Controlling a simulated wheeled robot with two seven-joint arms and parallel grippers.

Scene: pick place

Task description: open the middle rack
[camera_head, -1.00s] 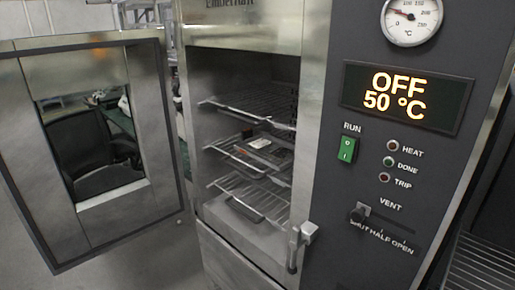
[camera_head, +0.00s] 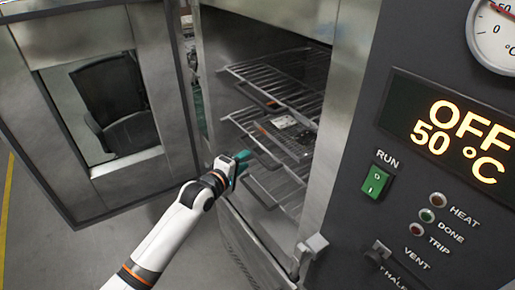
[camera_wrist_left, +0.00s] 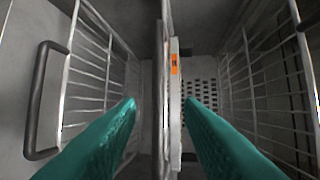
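The oven's middle rack (camera_head: 245,117) is a wire shelf with small flat items (camera_head: 284,122) on it. It sits inside the open chamber with a dark handle (camera_head: 267,160) at its front. My left gripper (camera_head: 243,163) is at the chamber opening, in front of the middle rack and close to its handle. In the left wrist view its two teal fingers (camera_wrist_left: 160,115) are spread apart. The middle rack shows edge-on between them, with an orange-marked item (camera_wrist_left: 174,62). I cannot tell whether the fingers touch anything. My right gripper is not in view.
The top rack (camera_head: 290,75) is above and the bottom rack (camera_head: 275,190) below. The oven door (camera_head: 165,100) stands wide open at left, near my left arm. The control panel (camera_head: 420,170) and door latch (camera_head: 312,246) are at right.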

